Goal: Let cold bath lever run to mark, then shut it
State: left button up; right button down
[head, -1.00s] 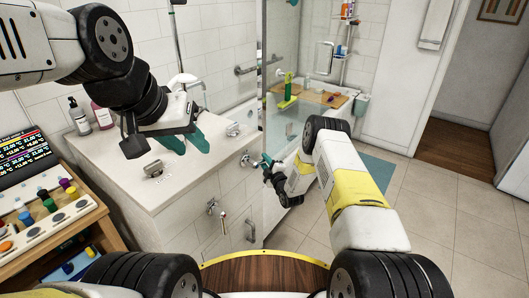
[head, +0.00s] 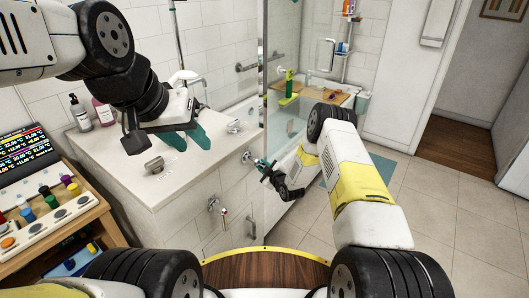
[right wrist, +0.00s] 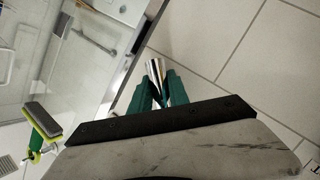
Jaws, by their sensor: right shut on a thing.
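My right gripper (head: 263,164) is at the right end of the white vanity's front, at a chrome lever fitting (head: 249,159). In the right wrist view its green fingers (right wrist: 158,90) are shut on a short chrome piece (right wrist: 154,68), which looks like the lever. No label shows, so I cannot tell whether it is the cold bath lever. My left gripper (head: 187,137) hangs above the counter with its two green fingers apart and empty. A dark display (head: 25,160) with coloured temperature lines stands at the left; no mark is readable.
Other chrome fittings sit on the counter (head: 154,167) and lower on its front (head: 213,203). Two pump bottles (head: 80,113) stand at the back left. A glass screen (head: 290,80) and bathtub are behind my right gripper. A button panel (head: 45,220) lies left. The tiled floor (head: 440,230) is clear.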

jog(key=shift+s+a+f+m+g, duration=0.3)
jog(key=shift+s+f+m+g, duration=0.15)
jog(key=shift+m+g, duration=0.2)
jog(key=shift+s+a+f+m+g+y, duration=0.25)
jog(key=shift+s+a+m+g, duration=0.2)
jog(key=shift+s+m+g, duration=0.2)
jog(key=shift+s+a+f+m+g+y, duration=0.2)
jog(key=shift+s+a+m+g+y, duration=0.1)
jog(key=shift+s+a+m+g, duration=0.4)
jog(key=shift+s+a+f+m+g+y, duration=0.25)
jog(key=shift+s+m+g, duration=0.2)
jog(key=shift+m, duration=0.35)
jog(key=shift+s, duration=0.1)
jog(key=c, duration=1.3)
grip_release()
jog(key=shift+o, duration=0.2)
jog(key=v, duration=0.7)
jog(key=shift+s+d+r, duration=0.2)
jog(key=shift+d, duration=0.1)
